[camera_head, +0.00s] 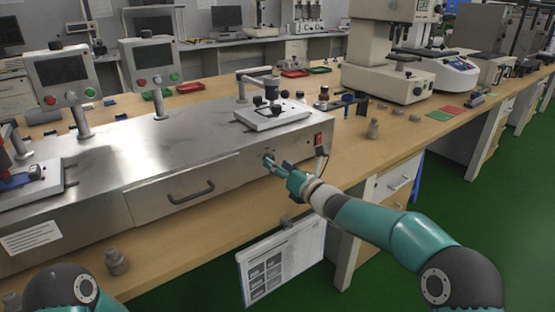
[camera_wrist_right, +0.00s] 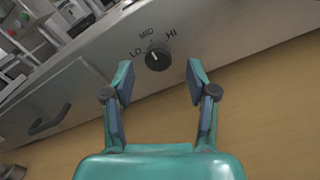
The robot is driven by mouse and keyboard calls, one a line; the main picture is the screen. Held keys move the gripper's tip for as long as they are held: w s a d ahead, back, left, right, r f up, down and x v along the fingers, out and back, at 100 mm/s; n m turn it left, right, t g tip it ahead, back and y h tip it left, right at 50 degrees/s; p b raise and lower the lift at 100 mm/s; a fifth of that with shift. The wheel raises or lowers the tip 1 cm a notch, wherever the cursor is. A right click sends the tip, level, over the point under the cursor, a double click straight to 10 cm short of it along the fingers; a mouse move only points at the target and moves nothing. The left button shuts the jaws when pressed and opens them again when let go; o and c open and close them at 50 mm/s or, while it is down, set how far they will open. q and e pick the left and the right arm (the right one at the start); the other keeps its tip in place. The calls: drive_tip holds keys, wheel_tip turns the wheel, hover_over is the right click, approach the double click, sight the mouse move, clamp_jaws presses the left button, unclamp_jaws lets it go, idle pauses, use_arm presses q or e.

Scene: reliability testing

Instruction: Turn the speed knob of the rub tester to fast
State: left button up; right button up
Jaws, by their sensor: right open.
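The speed knob (camera_wrist_right: 158,57) is a round black dial on the grey metal front of the rub tester (camera_head: 170,135), with LO, MID and HI printed around it in the right wrist view. A pale mark on the knob seems to point up and left, toward the LO and MID side. In the head view the knob (camera_head: 268,157) is small and partly covered by my fingers. My right gripper (camera_wrist_right: 160,85) is open, its two fingers on either side of and just short of the knob, with nothing between them. My left gripper is out of view.
A drawer with a dark handle (camera_head: 191,191) is left of the knob, and a red switch (camera_head: 318,139) is to its right. A paper sheet (camera_head: 283,263) hangs below the bench edge. The wooden bench front strip (camera_head: 190,245) below the tester is mostly clear.

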drive_tip(key=shift+p+x, duration=0.35)
drive_tip(key=shift+x, duration=1.2)
